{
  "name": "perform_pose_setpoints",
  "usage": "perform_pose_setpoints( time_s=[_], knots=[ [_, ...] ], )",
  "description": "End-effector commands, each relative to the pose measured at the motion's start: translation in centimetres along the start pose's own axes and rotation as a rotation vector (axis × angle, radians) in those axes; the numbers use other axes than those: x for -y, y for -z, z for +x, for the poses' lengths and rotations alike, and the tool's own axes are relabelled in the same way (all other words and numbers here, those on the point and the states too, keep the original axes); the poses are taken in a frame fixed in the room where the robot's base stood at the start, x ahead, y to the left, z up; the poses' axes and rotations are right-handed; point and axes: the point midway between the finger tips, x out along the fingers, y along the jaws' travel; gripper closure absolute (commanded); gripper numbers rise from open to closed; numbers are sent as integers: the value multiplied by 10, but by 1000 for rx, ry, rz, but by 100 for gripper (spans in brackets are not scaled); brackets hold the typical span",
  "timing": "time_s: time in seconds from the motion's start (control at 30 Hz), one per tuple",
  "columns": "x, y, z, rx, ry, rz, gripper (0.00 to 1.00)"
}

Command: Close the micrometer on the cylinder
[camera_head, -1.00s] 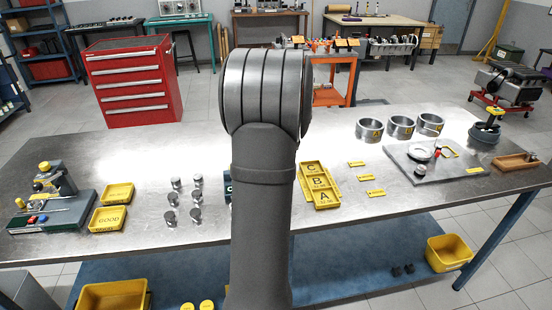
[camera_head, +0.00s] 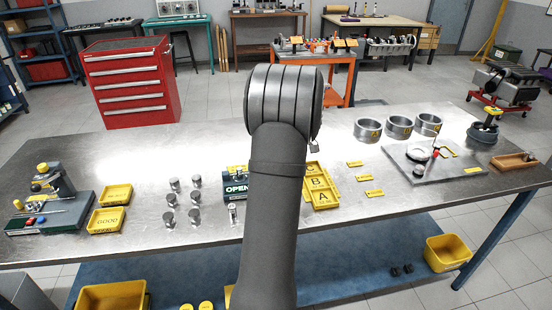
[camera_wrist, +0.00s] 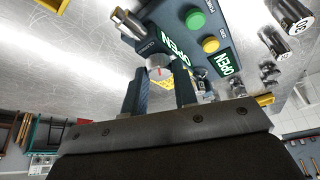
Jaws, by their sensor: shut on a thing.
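The micrometer (camera_head: 236,190) is a dark blue box with a lit OPEN sign, on the bench left of my arm. In the wrist view the micrometer (camera_wrist: 190,42) shows close, with green and yellow buttons and a metal barrel (camera_wrist: 126,24) at its end. My gripper (camera_wrist: 160,78) is beside it in the wrist view, its two fingers shut on a round pale piece (camera_wrist: 156,66) with a red mark. This may be the cylinder; I cannot tell whether it touches the micrometer. My arm hides the gripper in the head view.
Several metal cylinders (camera_head: 172,199) stand left of the micrometer. Yellow trays (camera_head: 109,220) lie further left, and yellow lettered trays (camera_head: 321,198) lie right of my arm. Three metal rings (camera_head: 399,127) and a grey plate (camera_head: 450,172) are at the right. The bench front between them is clear.

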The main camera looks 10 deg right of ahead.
Motion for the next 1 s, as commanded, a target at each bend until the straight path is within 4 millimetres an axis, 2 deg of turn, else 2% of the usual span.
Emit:
perform_pose_setpoints(
  time_s=[0.5, 1.0],
  knots=[
    [-3, 0, 0, 2, 164, -395, 97],
    [-4, 0, 0, 3, 222, -534, 97]
  ],
)
